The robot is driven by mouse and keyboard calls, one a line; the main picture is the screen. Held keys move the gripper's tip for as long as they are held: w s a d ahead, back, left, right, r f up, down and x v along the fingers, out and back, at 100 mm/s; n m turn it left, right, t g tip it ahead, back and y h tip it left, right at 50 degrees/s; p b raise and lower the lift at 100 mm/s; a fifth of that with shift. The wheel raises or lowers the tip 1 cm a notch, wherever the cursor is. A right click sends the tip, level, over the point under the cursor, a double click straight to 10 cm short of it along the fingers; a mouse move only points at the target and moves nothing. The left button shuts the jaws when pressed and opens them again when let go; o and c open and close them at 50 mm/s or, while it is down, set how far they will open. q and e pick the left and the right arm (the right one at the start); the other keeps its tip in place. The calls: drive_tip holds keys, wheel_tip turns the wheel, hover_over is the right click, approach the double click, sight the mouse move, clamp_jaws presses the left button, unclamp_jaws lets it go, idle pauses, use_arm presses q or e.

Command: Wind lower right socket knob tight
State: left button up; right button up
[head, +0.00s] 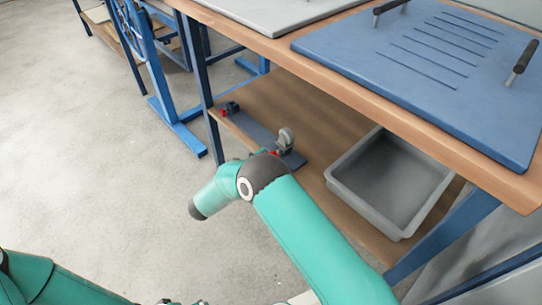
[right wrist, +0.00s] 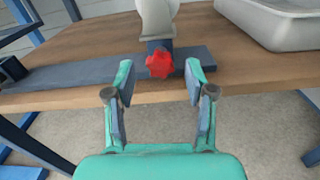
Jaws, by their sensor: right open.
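A red star-shaped knob (right wrist: 160,64) shows in the right wrist view on the near side of a dark block, below a pale grey round part (right wrist: 157,18). The block stands on a dark grey strip (right wrist: 85,70) along the lower shelf's front edge. My right gripper (right wrist: 160,78) is open, its two fingers on either side of the knob and apart from it, with nothing between them that it grips. In the head view the pale round part (head: 286,137) shows just beyond my right arm. The arm hides most of this knob and the gripper there. My left gripper is out of view.
A second dark fitting with red (head: 229,109) sits at the strip's left end. A grey open bin (head: 390,182) stands right on the wooden shelf (head: 300,105). The tabletop edge (head: 400,118) overhangs above. Blue table legs (head: 200,75) stand left; floor in front is clear.

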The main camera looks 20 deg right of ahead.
drive_tip(key=shift+d, duration=0.45)
drive_tip(key=shift+s, duration=0.1)
clamp_jaws()
drive_tip(key=shift+d+n+p, duration=0.15)
drive_tip(key=shift+n+p, duration=0.5)
drive_tip(key=shift+n, duration=2.65)
